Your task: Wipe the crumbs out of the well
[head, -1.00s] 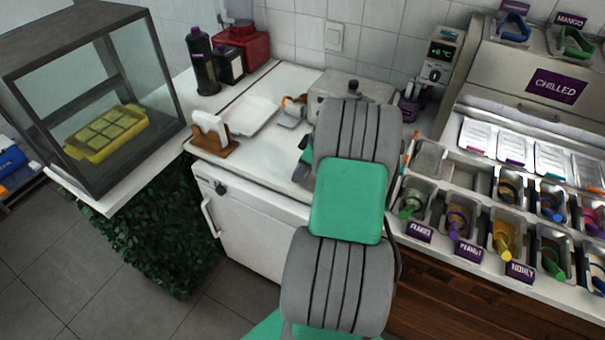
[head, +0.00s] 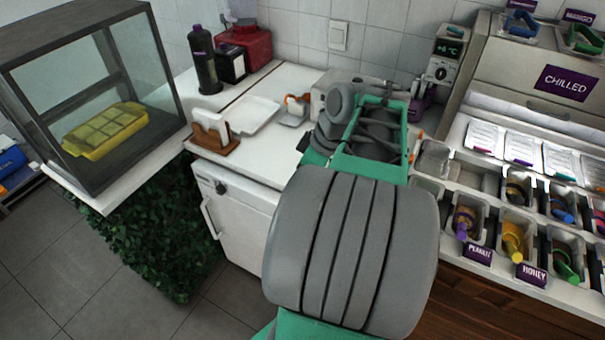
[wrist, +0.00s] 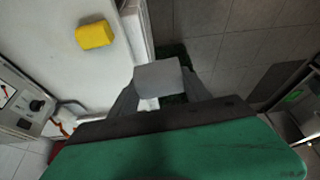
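A yellow block (wrist: 95,35), sponge-like, lies on the white worktop in the wrist view. It stands apart from my gripper (wrist: 160,88), to its upper left in the picture. Two grey fingers reach out from the green hand, with a pale grey block-shaped piece at their ends. I cannot tell whether that piece is the fingertips or something held. In the head view my own arm hides the gripper and the yellow block. An empty-looking steel well (head: 480,176) is in the back row of the topping rail. Crumbs are too small to make out.
Topping tubs with coloured utensils, such as the honey tub (head: 514,238), fill the rail on the right. A glass case (head: 120,95) stands at the left. A white tray (head: 247,114), a napkin holder (head: 213,138) and a dark bottle (head: 203,60) occupy the counter.

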